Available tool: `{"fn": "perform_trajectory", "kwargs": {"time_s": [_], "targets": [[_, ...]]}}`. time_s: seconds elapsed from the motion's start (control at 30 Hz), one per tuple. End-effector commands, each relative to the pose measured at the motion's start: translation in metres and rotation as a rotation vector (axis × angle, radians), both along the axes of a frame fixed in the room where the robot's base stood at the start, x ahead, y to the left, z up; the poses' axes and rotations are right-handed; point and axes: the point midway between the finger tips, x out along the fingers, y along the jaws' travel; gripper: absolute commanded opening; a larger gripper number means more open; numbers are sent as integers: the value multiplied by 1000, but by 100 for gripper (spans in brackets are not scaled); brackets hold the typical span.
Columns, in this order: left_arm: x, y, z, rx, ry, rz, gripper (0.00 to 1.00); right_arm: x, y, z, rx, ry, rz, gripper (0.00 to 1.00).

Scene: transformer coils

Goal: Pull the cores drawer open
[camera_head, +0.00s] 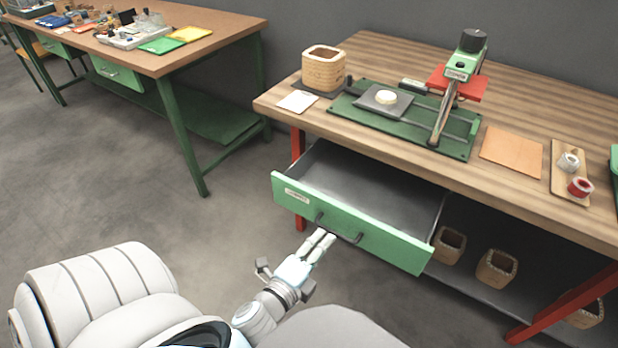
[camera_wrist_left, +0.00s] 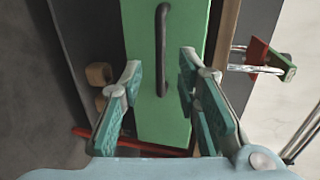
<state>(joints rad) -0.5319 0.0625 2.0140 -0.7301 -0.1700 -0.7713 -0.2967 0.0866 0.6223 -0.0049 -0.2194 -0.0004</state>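The drawer with a pale green front (camera_head: 345,222) stands pulled out from under the wooden workbench, and its visible grey inside is empty. Its small label is too small to read. A dark bar handle (camera_head: 338,228) is on the front; it also shows in the left wrist view (camera_wrist_left: 161,50). My left gripper (camera_head: 322,240) is in front of the handle. In the left wrist view its two fingers (camera_wrist_left: 160,68) are spread apart, with the handle lying between them in the picture and a gap on both sides. I cannot tell how deep the fingertips reach. My right gripper is not in view.
The workbench top (camera_head: 370,60) holds a wooden coil block (camera_head: 323,70), a green press fixture (camera_head: 400,125) and a tray with spools (camera_head: 570,172). Several cores (camera_head: 496,268) sit on the lower shelf. Another bench (camera_head: 200,40) stands at left; the floor between is clear.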

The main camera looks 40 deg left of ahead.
Motion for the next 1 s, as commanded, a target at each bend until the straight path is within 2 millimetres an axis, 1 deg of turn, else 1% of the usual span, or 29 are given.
{"fn": "perform_trajectory", "kwargs": {"time_s": [0.03,0.1,0.2,0.3,0.47,1.0], "targets": [[-17,-1,2,2,5,1,30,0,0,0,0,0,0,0],[-36,-3,7,1,4,1,30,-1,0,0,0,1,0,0],[-55,-5,11,1,3,2,30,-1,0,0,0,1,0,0],[-65,-6,13,0,2,2,30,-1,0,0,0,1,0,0],[-72,-7,15,-1,1,0,30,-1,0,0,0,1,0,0],[-72,-6,15,-14,0,7,30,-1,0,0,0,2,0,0]]}}
